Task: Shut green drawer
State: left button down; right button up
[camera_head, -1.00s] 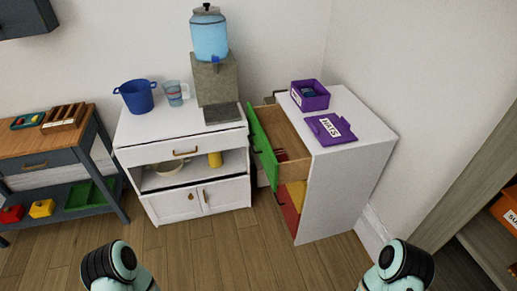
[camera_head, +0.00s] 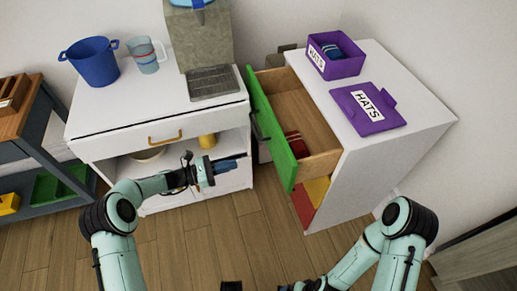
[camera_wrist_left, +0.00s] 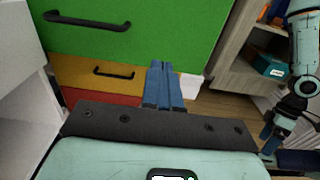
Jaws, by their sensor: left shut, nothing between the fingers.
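The green drawer (camera_head: 284,150) is pulled well out of the white cabinet (camera_head: 385,160), with a red item (camera_head: 296,144) inside. Its green front also fills the top of the left wrist view (camera_wrist_left: 160,38), with a dark bar handle (camera_wrist_left: 88,20). My left gripper (camera_head: 227,165) is shut and empty, in front of and to the left of the drawer front, apart from it. Its blue fingers (camera_wrist_left: 163,85) point toward the drawers in the wrist view. My right gripper (camera_wrist_left: 268,138) shows small at the right of the wrist view; its opening is unclear.
Yellow (camera_head: 317,189) and red drawer fronts sit below the green one, pushed in. A purple hats box (camera_head: 337,66) and its lid (camera_head: 368,106) lie on the cabinet. A white cupboard (camera_head: 150,120) with a blue pot (camera_head: 92,62) stands left. Wooden floor is clear in front.

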aim_at(277, 154)
pick_arm(q)
jog(key=x, duration=1.3)
jog(key=shift+s+d+b, duration=0.1)
jog(key=shift+d+b, duration=0.25)
jog(key=shift+d, duration=0.1)
pick_arm(e)
jog(key=shift+w+d+f, duration=0.15)
jog(key=shift+w+f, duration=0.05)
jog(key=shift+f, duration=0.2)
jog(key=shift+d, duration=0.1)
